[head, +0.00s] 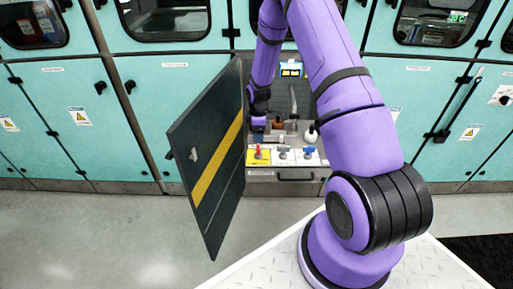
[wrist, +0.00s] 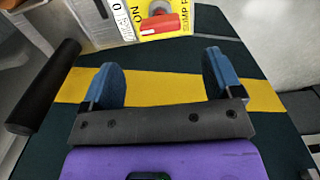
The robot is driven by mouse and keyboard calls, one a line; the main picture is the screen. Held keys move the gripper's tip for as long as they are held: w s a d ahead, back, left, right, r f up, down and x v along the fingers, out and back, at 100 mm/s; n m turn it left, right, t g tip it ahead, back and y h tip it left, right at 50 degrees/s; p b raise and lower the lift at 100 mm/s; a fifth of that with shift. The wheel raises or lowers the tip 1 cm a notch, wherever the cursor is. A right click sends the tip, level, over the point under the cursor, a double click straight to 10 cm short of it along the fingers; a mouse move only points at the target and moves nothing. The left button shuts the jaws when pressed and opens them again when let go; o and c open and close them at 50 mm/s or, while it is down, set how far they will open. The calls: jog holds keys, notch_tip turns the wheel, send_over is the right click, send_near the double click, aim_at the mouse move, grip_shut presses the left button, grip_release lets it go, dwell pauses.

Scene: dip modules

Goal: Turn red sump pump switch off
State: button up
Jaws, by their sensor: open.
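The red sump pump switch (wrist: 160,26) is at the top of the wrist view, on a yellow plate (wrist: 182,15) with partly cut-off "SUMP P" lettering. "ON" and "0" markings show upside down beside it. In the head view the red switch (head: 258,151) is the leftmost of three on a low panel, its handle standing up. My gripper (wrist: 161,75) is open and empty. Its blue fingers are spread apart in the wrist view, short of the switch and not visibly touching it.
A dark open door (head: 207,160) with a yellow stripe stands left of the panel; it fills much of the wrist view. Grey (head: 283,153) and blue (head: 308,152) switches sit right of the red one. A drawer with a black handle (head: 296,178) is below. The floor in front is clear.

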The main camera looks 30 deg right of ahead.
aim_at(258, 146)
notch_tip(258, 146, down, 9)
dwell(0.4)
jog(key=c, duration=0.9)
